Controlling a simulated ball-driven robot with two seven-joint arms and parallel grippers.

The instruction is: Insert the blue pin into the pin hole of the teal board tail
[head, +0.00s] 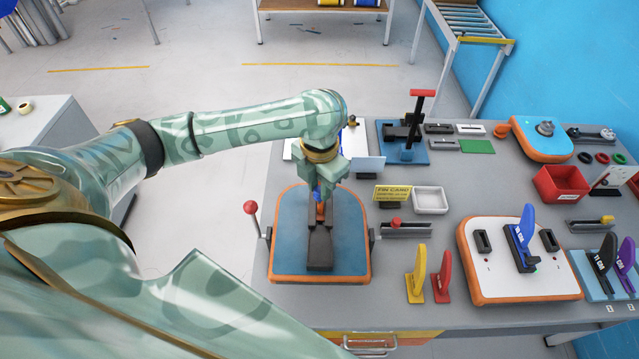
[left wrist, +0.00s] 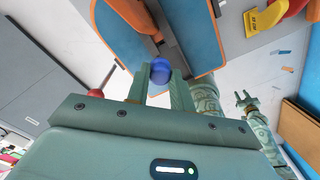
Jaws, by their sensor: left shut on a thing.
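The teal board tail (head: 347,235) lies on the bench with an orange rim and a dark box (head: 320,247) along its middle. My left gripper (head: 322,190) is over the far part of this board, pointing down. It is shut on the blue pin, whose round blue head (left wrist: 160,70) shows between the fingers in the left wrist view. An orange part (head: 319,209) shows just below the fingers. The pin's tip and the pin hole are hidden, so I cannot tell whether they touch. My right gripper (left wrist: 243,99) shows small in the left wrist view, open and empty.
A red-knobbed lever (head: 251,208) stands at the board's left edge. A yellow sign (head: 392,193), a white tray (head: 430,200) and yellow (head: 416,275) and red fins (head: 442,277) are to the right. A white board (head: 500,285) with a blue fin lies further right.

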